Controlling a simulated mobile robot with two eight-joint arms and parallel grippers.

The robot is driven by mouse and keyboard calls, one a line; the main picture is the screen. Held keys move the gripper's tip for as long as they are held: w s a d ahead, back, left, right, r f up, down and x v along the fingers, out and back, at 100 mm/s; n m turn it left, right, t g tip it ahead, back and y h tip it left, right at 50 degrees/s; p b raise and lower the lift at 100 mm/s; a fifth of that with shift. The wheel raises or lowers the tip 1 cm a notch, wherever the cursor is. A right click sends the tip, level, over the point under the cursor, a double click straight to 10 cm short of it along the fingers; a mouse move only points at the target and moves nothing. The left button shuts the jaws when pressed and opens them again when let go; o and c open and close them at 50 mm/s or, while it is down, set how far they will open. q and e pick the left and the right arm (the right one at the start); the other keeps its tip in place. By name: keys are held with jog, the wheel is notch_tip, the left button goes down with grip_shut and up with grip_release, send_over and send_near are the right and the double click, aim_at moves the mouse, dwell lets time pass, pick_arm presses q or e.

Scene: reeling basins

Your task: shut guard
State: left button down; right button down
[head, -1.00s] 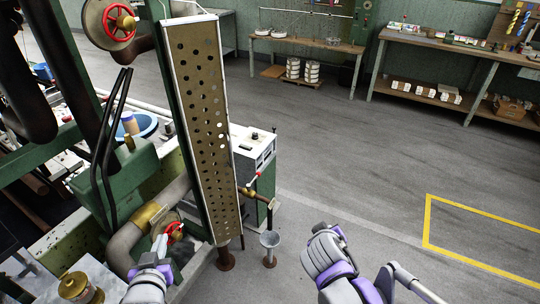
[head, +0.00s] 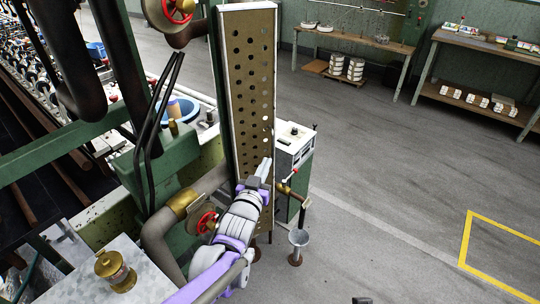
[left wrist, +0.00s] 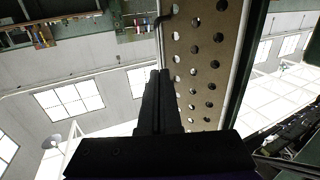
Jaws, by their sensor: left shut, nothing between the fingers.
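The guard (head: 252,88) is a tall tan panel with rows of round holes and a pale metal rim, standing upright on the green machine in the head view. My left gripper (head: 263,168) is in front of its lower part, fingers together and pointing up. In the left wrist view, the shut fingers (left wrist: 160,82) overlap the left edge of the guard (left wrist: 208,50), with nothing between them. I cannot tell whether they touch it.
A white and green control box (head: 293,148) stands just right of the guard. Open grey floor lies to the right, with a yellow marked area (head: 466,240).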

aim_at(273, 149)
pick_arm(q)
jog(key=shift+x, duration=2.25)
pick_arm(e)
jog(key=shift+r, duration=0.25)
pick_arm(q)
jog(key=shift+s, duration=0.1)
pick_arm(e)
jog(key=shift+w, duration=0.1)
pick_arm(q)
jog(key=x, duration=0.9)
jog(key=shift+b, duration=0.3)
pick_arm(e)
jog(key=shift+w+d+f, duration=0.5)
jog(key=shift+w, duration=0.15)
pick_arm(q)
jog(key=shift+w, duration=0.2)
jog(key=shift+s, duration=0.1)
